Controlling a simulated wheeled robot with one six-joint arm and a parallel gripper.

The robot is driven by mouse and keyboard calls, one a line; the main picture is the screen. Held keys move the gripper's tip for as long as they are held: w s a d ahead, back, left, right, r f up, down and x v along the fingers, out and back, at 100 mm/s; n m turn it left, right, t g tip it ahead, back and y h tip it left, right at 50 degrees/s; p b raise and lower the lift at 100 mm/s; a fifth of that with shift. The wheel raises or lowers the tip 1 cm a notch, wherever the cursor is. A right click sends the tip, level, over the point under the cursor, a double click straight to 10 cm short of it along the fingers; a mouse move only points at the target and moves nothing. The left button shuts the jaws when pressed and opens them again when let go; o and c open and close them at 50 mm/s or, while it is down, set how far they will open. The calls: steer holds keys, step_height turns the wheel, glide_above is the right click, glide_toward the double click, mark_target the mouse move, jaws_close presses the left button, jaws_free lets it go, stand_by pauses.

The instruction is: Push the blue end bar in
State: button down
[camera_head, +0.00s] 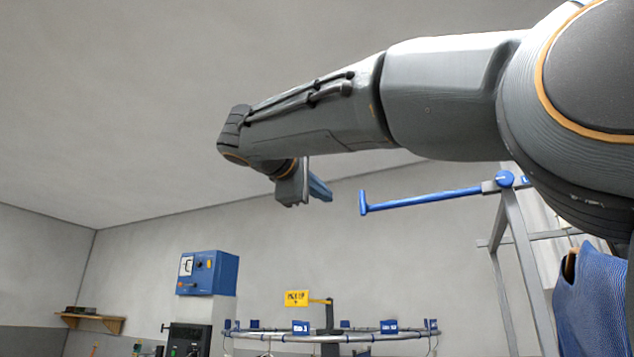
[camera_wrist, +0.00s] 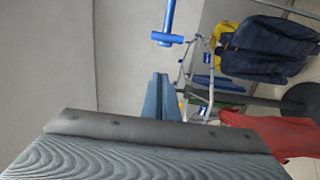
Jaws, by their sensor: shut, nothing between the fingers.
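The blue end bar (camera_head: 425,199) sticks out to the left from the top of a grey metal rack, with a short upright piece at its free end. In the wrist view the end bar (camera_wrist: 167,30) shows at the top, its crosspiece apart from my fingers. My gripper (camera_head: 322,190) is just left of the bar's free end in the head view and looks slightly higher. A visible gap lies between them. The fingers show as a blue-grey wedge in the wrist view (camera_wrist: 161,97); they are shut and empty.
The rack's grey frame (camera_head: 521,255) stands at the right with a blue garment (camera_head: 595,300) on it. A round rail (camera_head: 275,337) with blue tags and a yellow sign (camera_head: 297,298) is below. A blue control box (camera_head: 208,273) is on the wall. Dark jackets (camera_wrist: 265,48) hang in the wrist view.

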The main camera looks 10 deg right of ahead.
steer(key=w+d+p, duration=0.1)
steer(key=d+p, duration=0.2)
steer(key=d, duration=0.3)
steer(key=shift+w+d, duration=0.2)
steer(key=shift+w, duration=0.2)
